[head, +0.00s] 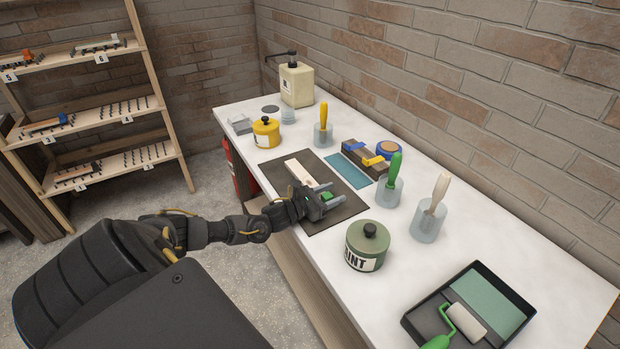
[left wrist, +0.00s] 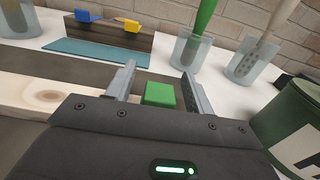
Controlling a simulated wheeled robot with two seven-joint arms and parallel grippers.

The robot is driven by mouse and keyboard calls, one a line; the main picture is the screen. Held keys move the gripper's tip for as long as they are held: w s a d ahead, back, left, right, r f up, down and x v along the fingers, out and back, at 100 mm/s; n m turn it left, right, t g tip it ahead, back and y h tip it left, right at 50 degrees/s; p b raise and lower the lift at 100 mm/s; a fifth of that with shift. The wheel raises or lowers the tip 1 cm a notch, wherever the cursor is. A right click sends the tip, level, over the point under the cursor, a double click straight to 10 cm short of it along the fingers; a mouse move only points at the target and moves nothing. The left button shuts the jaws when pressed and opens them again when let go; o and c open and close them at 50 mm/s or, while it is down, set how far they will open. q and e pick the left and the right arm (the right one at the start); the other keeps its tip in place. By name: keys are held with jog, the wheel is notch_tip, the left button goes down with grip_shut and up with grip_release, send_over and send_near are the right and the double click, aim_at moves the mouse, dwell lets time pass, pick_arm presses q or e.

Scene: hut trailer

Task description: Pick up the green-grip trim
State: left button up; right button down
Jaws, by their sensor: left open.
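A pale wooden strip (head: 298,170) lies on the dark mat (head: 268,171) on the white bench; it also shows in the left wrist view (left wrist: 40,94). A small green block (head: 327,196), seen also in the left wrist view (left wrist: 159,94), looks like the trim's green grip. My gripper hides whether it joins the strip. My left gripper (head: 335,191) is low over the mat, open, its fingers (left wrist: 158,72) on either side of the green block. A gap shows on both sides of the block. My right gripper is not in view.
A green paint pot (head: 367,247) stands close to the right of my left gripper. Behind are a green-handled brush jar (head: 389,190), a teal mat (head: 347,170) and a dark holder (head: 362,157) with blue and yellow pieces. A roller tray (head: 440,300) lies at the front right.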

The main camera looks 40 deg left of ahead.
pick_arm(q)
jog(key=shift+w+d, duration=0.1)
jog(key=shift+w, duration=0.1)
jog(key=c, duration=1.1)
jog(key=shift+c, duration=0.2)
jog(key=shift+r, duration=0.1)
